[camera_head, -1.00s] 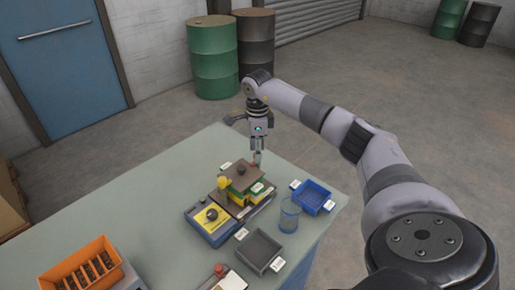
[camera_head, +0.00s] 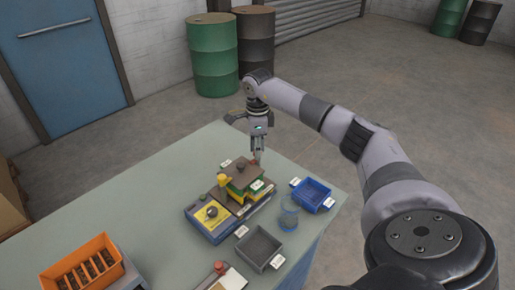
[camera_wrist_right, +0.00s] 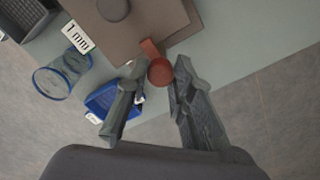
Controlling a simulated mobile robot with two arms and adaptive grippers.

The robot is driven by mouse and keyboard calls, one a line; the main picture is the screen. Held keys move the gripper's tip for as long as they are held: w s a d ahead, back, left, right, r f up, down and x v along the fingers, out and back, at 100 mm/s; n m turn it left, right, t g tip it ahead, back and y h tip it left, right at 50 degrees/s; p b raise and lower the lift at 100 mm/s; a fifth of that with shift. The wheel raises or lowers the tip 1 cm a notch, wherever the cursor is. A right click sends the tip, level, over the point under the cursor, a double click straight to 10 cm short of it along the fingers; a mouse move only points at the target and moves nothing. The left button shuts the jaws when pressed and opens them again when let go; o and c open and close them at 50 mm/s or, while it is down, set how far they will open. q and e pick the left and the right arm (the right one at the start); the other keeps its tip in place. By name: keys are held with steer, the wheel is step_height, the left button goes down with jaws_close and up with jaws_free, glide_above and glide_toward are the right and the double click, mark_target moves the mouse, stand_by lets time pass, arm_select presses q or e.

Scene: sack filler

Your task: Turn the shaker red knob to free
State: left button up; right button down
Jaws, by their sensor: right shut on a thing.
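The shaker (camera_head: 240,182) stands on the table, a stack of yellow and green layers under a brown top plate. Its red knob (camera_wrist_right: 160,71) sticks out at the plate's edge in the right wrist view, with a short red lever reaching onto the plate. In the head view the knob is mostly hidden by the fingers. My right gripper (camera_head: 257,158) points down at the shaker's far right corner. In the right wrist view its two fingers (camera_wrist_right: 157,80) are on either side of the knob, shut on it. My left gripper is not in view.
A blue control box (camera_head: 194,219) with a yellow panel is left of the shaker. A clear blue-rimmed beaker (camera_head: 289,215), a blue tray (camera_head: 324,202) and a grey tray (camera_head: 243,252) are to its right and front. An orange rack (camera_head: 60,269) stands front left. The table's left-middle (camera_head: 150,215) is clear.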

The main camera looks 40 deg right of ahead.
steer(key=shift+m, duration=0.3)
steer(key=m, duration=0.3)
steer(key=shift+m, duration=0.4)
steer(key=m, duration=0.4)
steer(key=shift+r+m, duration=0.1)
steer(key=shift+m, duration=0.2)
steer(key=m, duration=0.4)
steer(key=shift+w, duration=0.1)
steer(key=shift+m+p, duration=0.45)
steer(key=shift+m, duration=2.05)
steer(key=c, duration=1.4)
jaws_free()
steer(key=shift+o, duration=0.2)
